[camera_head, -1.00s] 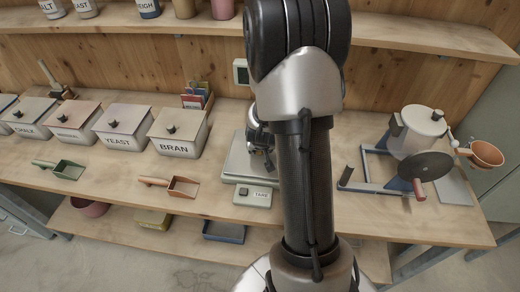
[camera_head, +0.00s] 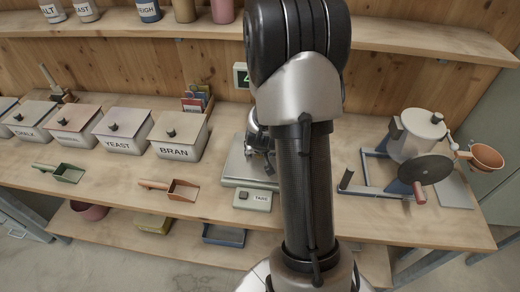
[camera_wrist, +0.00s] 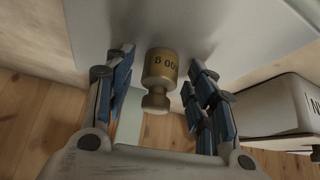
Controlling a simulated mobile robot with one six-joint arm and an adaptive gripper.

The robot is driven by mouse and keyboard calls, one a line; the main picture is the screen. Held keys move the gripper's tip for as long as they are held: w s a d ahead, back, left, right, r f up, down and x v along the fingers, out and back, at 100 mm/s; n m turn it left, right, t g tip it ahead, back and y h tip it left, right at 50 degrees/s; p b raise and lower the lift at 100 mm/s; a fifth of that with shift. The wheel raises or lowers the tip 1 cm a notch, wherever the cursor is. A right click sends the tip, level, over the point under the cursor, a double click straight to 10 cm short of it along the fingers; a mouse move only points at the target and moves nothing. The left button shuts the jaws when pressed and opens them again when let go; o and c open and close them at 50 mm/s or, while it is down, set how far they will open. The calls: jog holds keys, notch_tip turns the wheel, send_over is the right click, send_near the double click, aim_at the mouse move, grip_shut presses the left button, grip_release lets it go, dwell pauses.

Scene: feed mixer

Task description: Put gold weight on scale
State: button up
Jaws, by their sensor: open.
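The gold weight (camera_wrist: 160,72) shows in the wrist view between my fingers, its marking and knob upside down in the picture. Its base appears to stand on the pale plate of the scale (camera_wrist: 90,35). My gripper (camera_wrist: 160,92) is open, with a gap to the weight on both sides. In the head view the scale (camera_head: 237,166) is partly hidden by my arm, and my gripper (camera_head: 262,150) is low over its plate. The weight cannot be made out there. The scale's display (camera_head: 242,75) shows a green figure, partly covered.
Lidded bins, including bran (camera_head: 177,137) and yeast (camera_head: 122,130), stand left of the scale. A scoop (camera_head: 180,189) lies in front of them. A mixer with a crank (camera_head: 418,135) stands to the right. A shelf (camera_head: 400,38) runs above the bench.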

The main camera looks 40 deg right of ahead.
jog(key=p+v, duration=0.6)
jog(key=v, duration=0.6)
jog(key=s+a+r+n+t+y, duration=0.1)
jog(key=a+r+n+y, duration=0.25)
jog(key=a+r, duration=1.05)
jog(key=s+a+r+n, duration=0.2)
jog(key=s+a, duration=0.2)
jog(key=s, duration=0.3)
jog(key=s+a+r+n+g, duration=0.1)
jog(key=s+a+r+n, duration=0.1)
jog(key=s+a, duration=0.3)
jog(key=s+r, duration=0.1)
jog(key=s, duration=0.1)
jog(key=shift+s+g, duration=0.3)
jog(key=shift+y, duration=0.25)
jog(key=shift+a+f+b, duration=0.1)
jog(key=shift+f+b, duration=0.9)
jog(key=shift+b, duration=0.2)
